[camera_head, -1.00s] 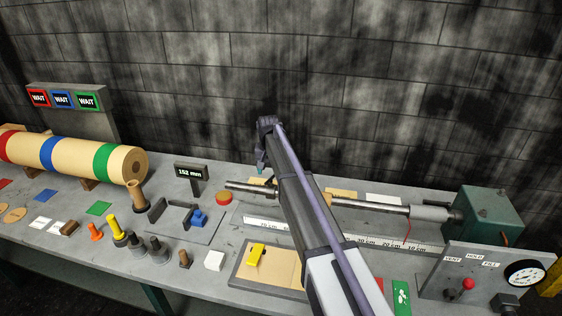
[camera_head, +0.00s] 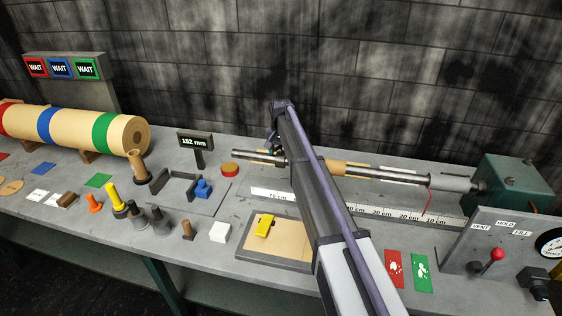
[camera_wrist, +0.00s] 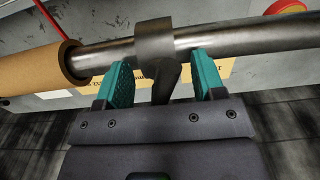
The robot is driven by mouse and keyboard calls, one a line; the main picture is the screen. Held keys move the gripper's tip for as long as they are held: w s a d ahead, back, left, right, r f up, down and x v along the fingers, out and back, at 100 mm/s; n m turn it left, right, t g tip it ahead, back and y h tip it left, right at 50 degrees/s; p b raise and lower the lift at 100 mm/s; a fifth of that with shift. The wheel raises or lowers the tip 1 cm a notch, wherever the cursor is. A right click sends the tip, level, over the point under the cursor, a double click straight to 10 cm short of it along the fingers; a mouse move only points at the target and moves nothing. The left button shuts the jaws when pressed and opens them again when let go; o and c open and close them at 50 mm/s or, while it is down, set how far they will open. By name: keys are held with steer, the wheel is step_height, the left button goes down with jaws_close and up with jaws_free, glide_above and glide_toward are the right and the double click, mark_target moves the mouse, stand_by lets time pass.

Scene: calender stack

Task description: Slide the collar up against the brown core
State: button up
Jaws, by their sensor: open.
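In the wrist view, the collar (camera_wrist: 154,42) is a dark grey ring around the steel shaft (camera_wrist: 232,40), with a stem hanging down from it. The brown core (camera_wrist: 32,58) is around the shaft at the left, with bare shaft between its end and the collar. My gripper (camera_wrist: 160,72) is open, with one teal finger on each side of the collar's stem and gaps showing. In the head view, the core (camera_head: 345,168) shows just right of my arm. My gripper's tip (camera_head: 271,138) is near the shaft's left end; its fingers and the collar are mostly hidden there.
A grey cylinder (camera_head: 455,183) and green housing (camera_head: 513,182) stand at the shaft's right end. A white ruler (camera_head: 380,211) lies in front of the shaft. A red-topped puck (camera_head: 229,169) and a 152 mm display (camera_head: 196,142) stand left of my arm.

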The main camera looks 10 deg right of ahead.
jaws_close()
stand_by(0.6)
